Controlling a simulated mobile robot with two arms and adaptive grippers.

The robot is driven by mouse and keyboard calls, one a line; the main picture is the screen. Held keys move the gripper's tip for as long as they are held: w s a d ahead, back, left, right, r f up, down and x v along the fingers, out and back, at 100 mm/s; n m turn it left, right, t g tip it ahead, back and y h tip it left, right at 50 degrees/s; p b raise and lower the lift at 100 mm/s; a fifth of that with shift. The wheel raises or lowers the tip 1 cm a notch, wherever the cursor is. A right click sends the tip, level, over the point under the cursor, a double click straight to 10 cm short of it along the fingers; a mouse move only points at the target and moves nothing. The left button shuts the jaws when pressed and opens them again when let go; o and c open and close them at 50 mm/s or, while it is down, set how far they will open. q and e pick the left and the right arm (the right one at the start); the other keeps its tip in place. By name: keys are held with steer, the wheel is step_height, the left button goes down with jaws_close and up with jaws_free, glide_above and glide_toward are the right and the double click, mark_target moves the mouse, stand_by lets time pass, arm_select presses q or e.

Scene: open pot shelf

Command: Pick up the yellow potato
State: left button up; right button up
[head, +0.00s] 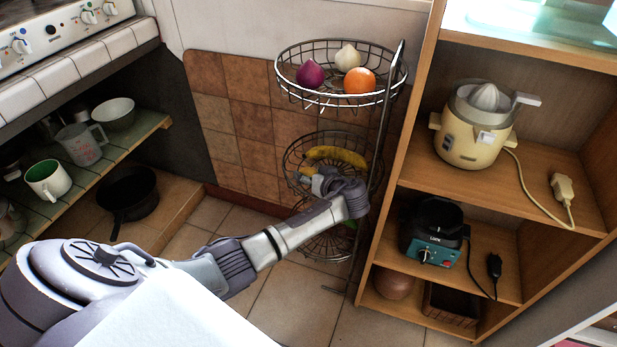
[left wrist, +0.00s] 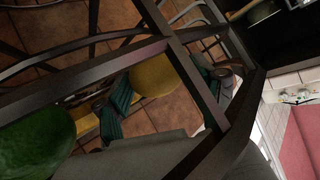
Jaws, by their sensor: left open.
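The yellow potato (left wrist: 153,77) is rounded and shows in the left wrist view behind dark basket bars, between the teal-padded fingers of my left gripper (left wrist: 162,92). The fingers are apart; I cannot tell whether either one touches it. In the head view my left gripper (head: 318,181) is at the middle basket (head: 291,160) of the wire stand, just below a banana (head: 338,156). A small yellow patch shows beside the gripper there, too small to name surely. My right gripper is in neither view.
The top basket (head: 345,101) holds a purple onion (head: 310,74), a white bulb (head: 347,57) and an orange (head: 359,81). A green item (left wrist: 36,143) is close in the wrist view. A wooden shelf (head: 406,180) with appliances stands right of the stand.

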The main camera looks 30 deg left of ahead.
arm_select(q)
steer(key=c, duration=0.9)
